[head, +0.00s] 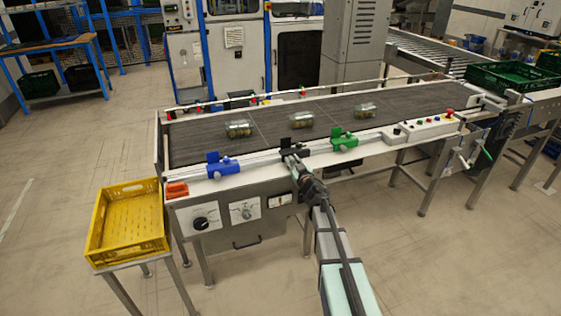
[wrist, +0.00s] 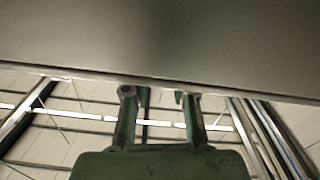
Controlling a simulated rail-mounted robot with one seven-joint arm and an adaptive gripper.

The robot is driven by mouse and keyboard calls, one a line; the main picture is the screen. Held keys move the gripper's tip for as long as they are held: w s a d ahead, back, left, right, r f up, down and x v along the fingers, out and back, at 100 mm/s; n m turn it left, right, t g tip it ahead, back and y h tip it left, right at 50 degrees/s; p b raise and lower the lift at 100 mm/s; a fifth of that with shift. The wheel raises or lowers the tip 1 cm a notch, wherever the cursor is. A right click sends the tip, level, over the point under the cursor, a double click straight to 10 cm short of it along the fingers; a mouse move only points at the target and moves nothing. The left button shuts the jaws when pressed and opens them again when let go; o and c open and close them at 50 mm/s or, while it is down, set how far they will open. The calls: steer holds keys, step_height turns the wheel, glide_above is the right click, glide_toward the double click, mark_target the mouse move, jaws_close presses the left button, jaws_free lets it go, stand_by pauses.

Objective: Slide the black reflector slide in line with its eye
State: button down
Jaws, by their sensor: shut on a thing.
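The black reflector slide (head: 287,141) sits on the near rail of the belt, between a blue slide (head: 222,168) and a green slide (head: 343,140). My gripper (head: 296,158) reaches it from the near side and is shut on it; the arm partly hides its lower part. In the wrist view my gripper's two fingers (wrist: 160,97) point up to the edge of a plain grey surface; the slide is not clear there. Small red-marked fixtures (head: 253,101) stand along the far rail. I cannot tell which is the black slide's eye.
Several clear packs stand on the dark belt (head: 400,104), including one in the middle (head: 301,120). A yellow crate (head: 106,253) rests on a stand at the left. A control box (head: 425,127) sits at the right of the near rail. Green crates (head: 498,76) are at the far right.

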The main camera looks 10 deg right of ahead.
steer(key=shift+a, duration=0.3)
steer(key=c, duration=0.9)
jaws_free()
steer(key=shift+d, duration=0.1)
steer(key=shift+s, duration=0.15)
steer(key=s, duration=0.4)
steer(key=s+d, duration=0.1)
steer(key=s, duration=0.6)
steer(key=shift+s+d, duration=0.35)
